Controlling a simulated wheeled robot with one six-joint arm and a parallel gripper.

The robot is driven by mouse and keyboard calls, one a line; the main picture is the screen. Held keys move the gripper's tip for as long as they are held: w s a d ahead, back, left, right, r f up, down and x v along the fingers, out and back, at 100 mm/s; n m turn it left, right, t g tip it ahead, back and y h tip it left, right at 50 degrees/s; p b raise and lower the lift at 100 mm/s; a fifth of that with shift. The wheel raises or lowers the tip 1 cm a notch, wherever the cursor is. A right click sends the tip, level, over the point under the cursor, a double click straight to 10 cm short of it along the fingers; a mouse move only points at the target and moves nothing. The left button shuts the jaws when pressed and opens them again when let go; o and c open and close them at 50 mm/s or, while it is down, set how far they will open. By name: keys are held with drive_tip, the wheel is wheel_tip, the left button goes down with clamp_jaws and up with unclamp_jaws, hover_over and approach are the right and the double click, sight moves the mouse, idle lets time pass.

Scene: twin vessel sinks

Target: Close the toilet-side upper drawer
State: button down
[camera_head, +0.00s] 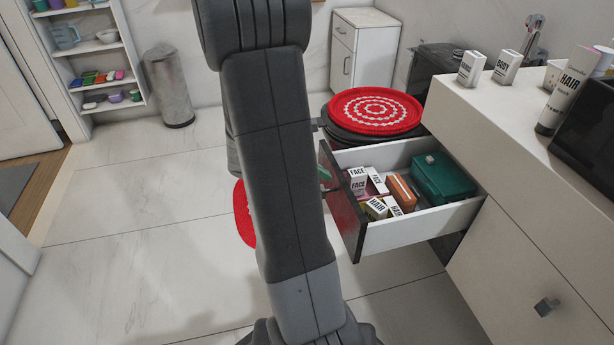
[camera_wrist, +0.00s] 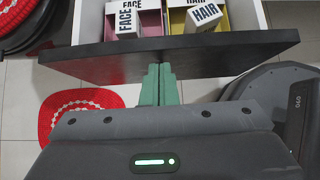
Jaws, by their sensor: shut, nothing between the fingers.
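The open drawer (camera_head: 425,231) sticks out of the white cabinet, with a dark front panel (camera_head: 343,206) and white walls. It holds small FACE and HAIR boxes (camera_head: 357,180), a brown case (camera_head: 400,194) and a green case (camera_head: 443,178). In the wrist view the dark front panel (camera_wrist: 205,54) runs across the top, with boxes behind it. My gripper (camera_wrist: 158,70) is shut and empty, its green fingers pointing at the panel's outer face. The tips are at or very close to the panel; I cannot tell if they touch. In the head view my arm mostly hides the gripper (camera_head: 325,175).
A dark round object with a red patterned cover (camera_head: 375,110) stands just behind the drawer. A red mat (camera_head: 243,214) lies on the floor. The countertop (camera_head: 525,110) holds several bottles and boxes. A bin (camera_head: 170,88) stands far back. The floor at left is clear.

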drive_tip(key=shift+w+d, duration=0.2)
drive_tip(key=shift+d, duration=0.3)
drive_tip(key=shift+d, duration=0.2)
drive_tip(key=w+d+p, duration=0.1)
drive_tip(key=w+d, duration=0.3)
drive_tip(key=d, duration=1)
drive_tip(key=w+d+p, duration=0.1)
drive_tip(key=w+d, duration=0.4)
drive_tip(key=d, duration=0.9)
drive_tip(key=shift+w, duration=0.1)
